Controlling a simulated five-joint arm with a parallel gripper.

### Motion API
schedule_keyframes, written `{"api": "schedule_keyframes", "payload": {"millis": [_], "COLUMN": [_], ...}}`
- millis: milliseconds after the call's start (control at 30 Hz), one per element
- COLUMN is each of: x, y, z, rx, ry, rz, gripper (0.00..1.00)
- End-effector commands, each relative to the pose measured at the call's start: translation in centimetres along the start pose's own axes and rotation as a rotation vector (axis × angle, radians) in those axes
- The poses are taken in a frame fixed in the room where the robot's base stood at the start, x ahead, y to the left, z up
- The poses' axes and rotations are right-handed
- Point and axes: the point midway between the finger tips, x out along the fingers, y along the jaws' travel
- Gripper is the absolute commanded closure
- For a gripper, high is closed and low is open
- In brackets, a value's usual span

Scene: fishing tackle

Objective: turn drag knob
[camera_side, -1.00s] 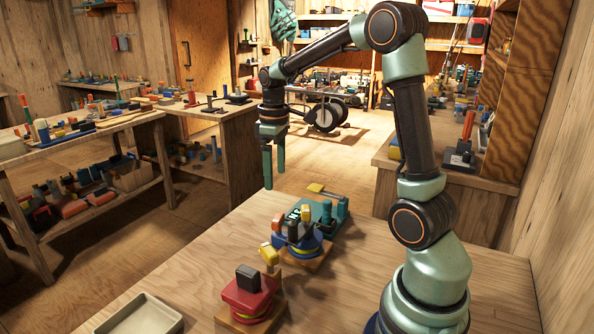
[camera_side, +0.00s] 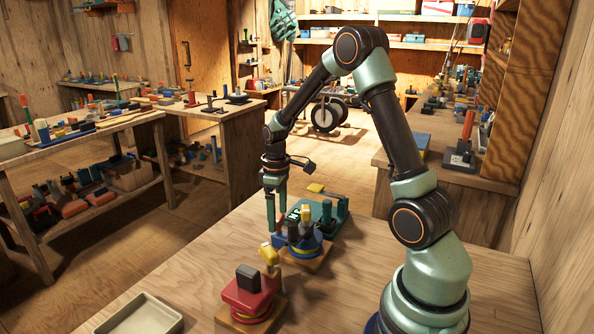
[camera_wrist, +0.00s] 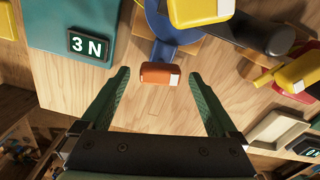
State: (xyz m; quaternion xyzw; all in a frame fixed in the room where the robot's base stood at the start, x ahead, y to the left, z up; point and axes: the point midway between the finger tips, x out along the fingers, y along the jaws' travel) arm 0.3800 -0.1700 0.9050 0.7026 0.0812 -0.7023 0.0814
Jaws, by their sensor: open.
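A blue reel-like device (camera_side: 311,250) stands on a wooden base on the bench. An orange block with a white mark (camera_wrist: 157,74) sticks out from its blue arm in the wrist view. My gripper (camera_side: 273,233) points down at the device's left side. In the wrist view my gripper (camera_wrist: 158,73) is open, with the orange block between its fingertips in the picture and gaps on both sides. I cannot tell whether the fingertips reach its depth. The block is mostly hidden in the side view. Which part is the drag knob is not marked.
A teal board with a "3 N" display (camera_wrist: 88,45) lies beside the device. A yellow block (camera_wrist: 199,10) and a dark cylinder (camera_wrist: 266,36) sit on or near the device. A red reel (camera_side: 247,296) and a pale tray (camera_side: 140,317) are nearer the front.

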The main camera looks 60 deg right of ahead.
Motion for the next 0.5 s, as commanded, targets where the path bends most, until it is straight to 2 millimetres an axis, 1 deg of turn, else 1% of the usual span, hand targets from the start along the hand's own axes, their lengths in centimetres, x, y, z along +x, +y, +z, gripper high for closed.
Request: {"api": "schedule_keyframes", "payload": {"millis": [100, 300, 333, 367, 400, 467, 500], "x": [0.31, 0.31, 0.30, 0.30, 0.29, 0.29, 0.28], "y": [-0.02, -0.02, -0.01, -0.02, -0.01, -0.01, -0.01], "z": [0.03, 0.02, 0.02, 0.02, 0.02, 0.02, 0.01], "rx": [0.000, 0.000, 0.000, 0.000, 0.000, 0.000, 0.000], "ry": [-0.001, -0.001, -0.001, -0.001, 0.000, 0.000, 0.000], "rz": [-0.001, 0.000, 0.000, 0.000, 0.000, 0.000, 0.000], "gripper": [0.05, 0.05, 0.13, 0.24, 0.39, 0.62, 0.78]}}
